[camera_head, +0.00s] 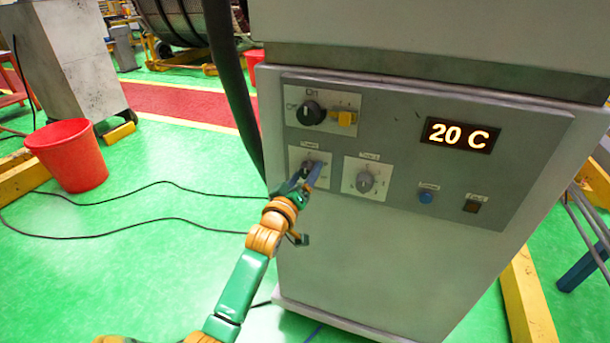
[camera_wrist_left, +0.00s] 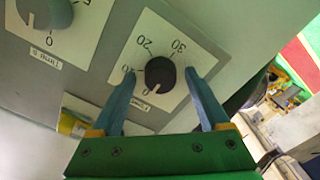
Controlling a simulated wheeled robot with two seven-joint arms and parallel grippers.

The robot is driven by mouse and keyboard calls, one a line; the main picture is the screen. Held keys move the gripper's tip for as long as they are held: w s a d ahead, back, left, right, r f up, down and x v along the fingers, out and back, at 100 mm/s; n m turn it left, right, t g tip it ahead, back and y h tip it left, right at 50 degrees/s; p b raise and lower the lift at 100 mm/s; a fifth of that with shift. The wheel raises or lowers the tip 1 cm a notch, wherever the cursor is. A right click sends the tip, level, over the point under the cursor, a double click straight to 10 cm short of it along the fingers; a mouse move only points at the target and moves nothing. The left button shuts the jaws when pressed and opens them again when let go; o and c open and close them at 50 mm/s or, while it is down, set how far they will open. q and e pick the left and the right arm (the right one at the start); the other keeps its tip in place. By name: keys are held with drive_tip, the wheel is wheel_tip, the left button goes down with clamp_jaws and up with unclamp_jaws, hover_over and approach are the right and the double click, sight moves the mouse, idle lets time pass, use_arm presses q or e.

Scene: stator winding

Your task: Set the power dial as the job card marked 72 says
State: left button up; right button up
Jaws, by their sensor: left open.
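The grey control cabinet's panel (camera_head: 400,120) carries a black dial (camera_head: 307,166) on a white plate at lower left, likely the power dial. In the left wrist view this dial (camera_wrist_left: 160,75) has a scale with 0, 10, 20 and 30, seen upside down, and a small white mark near the 0. My left gripper (camera_head: 307,173) is open, its two blue fingers on either side of the knob; I cannot tell whether they touch it. In the left wrist view the gripper (camera_wrist_left: 158,88) straddles the knob. No job card marked 72 is visible. My right gripper is not in view.
A second dial (camera_head: 365,181) sits close to the right. An on/off switch (camera_head: 311,113) is above, and a display (camera_head: 459,135) reads 20 C. A blue button (camera_head: 426,197) is at lower right. A red bucket (camera_head: 66,155) and black cables lie on the green floor.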

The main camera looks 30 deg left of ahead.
use_arm(q)
drive_tip(key=shift+s+a, duration=0.1)
drive_tip(key=c, duration=0.4)
clamp_jaws()
drive_tip(key=m+p, duration=0.1)
drive_tip(key=m, duration=0.2)
drive_tip(key=shift+p, duration=0.35)
drive_tip(key=m+p, duration=0.1)
drive_tip(key=m, duration=0.1)
drive_tip(key=shift+m, duration=0.4)
drive_tip(key=m, duration=0.3)
drive_tip(key=shift+p, duration=0.3)
drive_tip(key=shift+f+m, duration=0.1)
drive_tip(key=shift+m, duration=1.3)
